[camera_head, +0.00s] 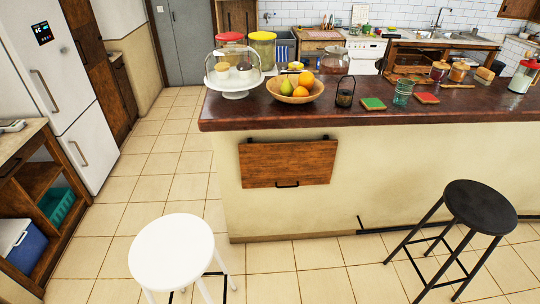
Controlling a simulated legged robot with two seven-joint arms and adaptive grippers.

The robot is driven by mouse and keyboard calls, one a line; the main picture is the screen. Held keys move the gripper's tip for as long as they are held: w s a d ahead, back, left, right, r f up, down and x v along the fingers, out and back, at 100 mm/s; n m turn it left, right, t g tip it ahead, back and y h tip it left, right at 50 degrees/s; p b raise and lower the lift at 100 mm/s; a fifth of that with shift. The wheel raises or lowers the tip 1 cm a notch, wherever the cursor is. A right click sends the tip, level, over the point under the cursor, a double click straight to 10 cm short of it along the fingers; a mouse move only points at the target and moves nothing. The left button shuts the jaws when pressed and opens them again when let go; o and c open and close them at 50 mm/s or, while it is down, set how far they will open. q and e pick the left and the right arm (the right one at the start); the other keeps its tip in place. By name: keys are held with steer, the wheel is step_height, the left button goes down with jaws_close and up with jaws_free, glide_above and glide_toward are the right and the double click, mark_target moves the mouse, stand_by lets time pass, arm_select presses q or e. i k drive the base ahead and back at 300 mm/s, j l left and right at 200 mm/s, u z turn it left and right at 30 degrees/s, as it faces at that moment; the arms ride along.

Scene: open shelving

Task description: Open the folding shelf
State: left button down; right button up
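The folding shelf (288,165) is a brown wooden panel hanging flat against the cream side of the kitchen island, just below its dark countertop. Dark hinges or brackets show along its top edge. A small black handle (287,184) sits at the middle of its lower edge. The panel hangs down, folded against the wall. Neither my left nor my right gripper is in view.
A white stool (172,248) stands in front, left of the panel. A black stool (480,207) stands to the right. The island countertop (440,113) holds a fruit bowl (295,97), cake dome and jars. Tiled floor before the panel is clear.

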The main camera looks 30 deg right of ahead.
mark_target(281, 164)
steer(key=z, duration=1.25)
steer(key=i+l+u, duration=0.1)
steer(key=u, duration=0.25)
steer(key=i+l+u, duration=0.1)
steer(key=u, duration=0.25)
steer(key=l+u, duration=0.35)
steer(key=i+j, duration=0.05)
